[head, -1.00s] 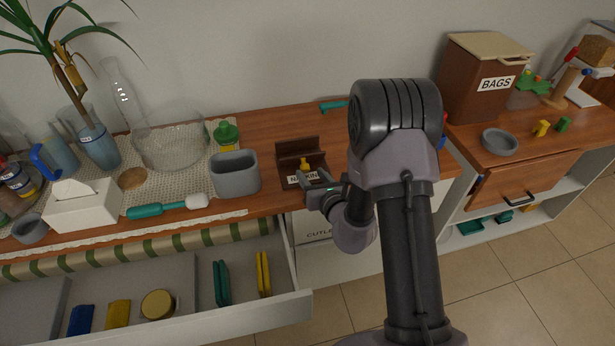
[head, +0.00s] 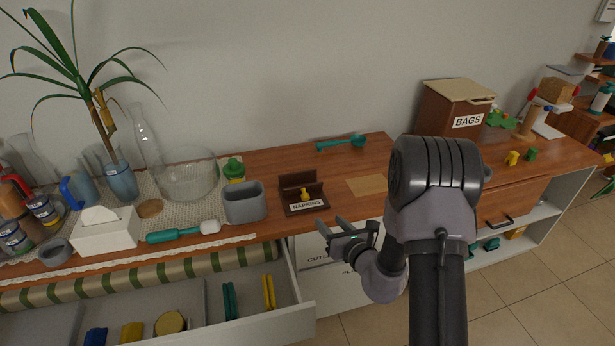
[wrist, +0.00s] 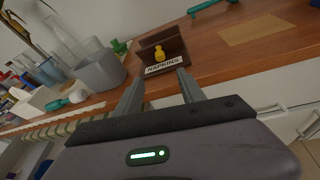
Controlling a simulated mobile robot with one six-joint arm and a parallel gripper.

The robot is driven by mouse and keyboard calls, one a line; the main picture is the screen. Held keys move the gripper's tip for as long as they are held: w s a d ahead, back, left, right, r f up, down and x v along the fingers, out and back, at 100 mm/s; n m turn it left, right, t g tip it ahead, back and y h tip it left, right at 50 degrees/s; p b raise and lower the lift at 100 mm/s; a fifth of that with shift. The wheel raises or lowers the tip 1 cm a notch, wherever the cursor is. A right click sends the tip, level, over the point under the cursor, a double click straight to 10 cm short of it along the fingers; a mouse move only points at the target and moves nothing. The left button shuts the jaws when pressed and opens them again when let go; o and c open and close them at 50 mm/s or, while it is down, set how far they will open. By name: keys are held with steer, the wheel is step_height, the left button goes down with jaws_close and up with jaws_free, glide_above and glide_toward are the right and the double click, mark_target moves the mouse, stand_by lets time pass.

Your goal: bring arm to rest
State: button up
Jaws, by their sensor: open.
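My gripper (head: 342,230) is open and empty. In the head view it hangs in front of the counter's front edge, to the lower right of the napkin holder. In the wrist view the two fingers (wrist: 160,92) point toward the brown napkin holder (head: 303,192), with a gap between them and it. The holder carries a "NAPKINS" label and a small yellow figure (head: 305,193), which also shows in the wrist view (wrist: 159,54). My arm is bent and covers part of the counter and the right cabinet.
An open drawer (head: 308,308) juts out at the lower left below the counter. A grey container (head: 245,203), a tissue box (head: 105,232) and a glass bowl (head: 188,180) crowd the left side. A brown bags box (head: 450,115) stands at the back right. Free floor lies right.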

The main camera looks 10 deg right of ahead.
steer(key=s+a+r+n+g+y, duration=0.45)
steer(key=s+a+r+n, duration=0.3)
steer(key=a+r, duration=0.25)
steer(key=s+a+r+n+g+y, duration=0.3)
steer(key=s+a+r+n+y, duration=0.25)
steer(key=a+r+n, duration=0.4)
steer(key=s+n+g+h, duration=0.45)
steer(key=s+n, duration=0.45)
steer(key=s, duration=0.6)
steer(key=s+d+r+n+t+h, duration=0.2)
steer(key=s+d+n+t+h, duration=0.1)
steer(key=d, duration=0.6)
steer(key=s+n+h, duration=0.1)
steer(key=n+h, duration=0.1)
steer(key=h, duration=0.1)
steer(key=shift+s+d+r+n, duration=0.15)
steer(key=shift+s+n, duration=0.05)
steer(key=shift+n, duration=0.1)
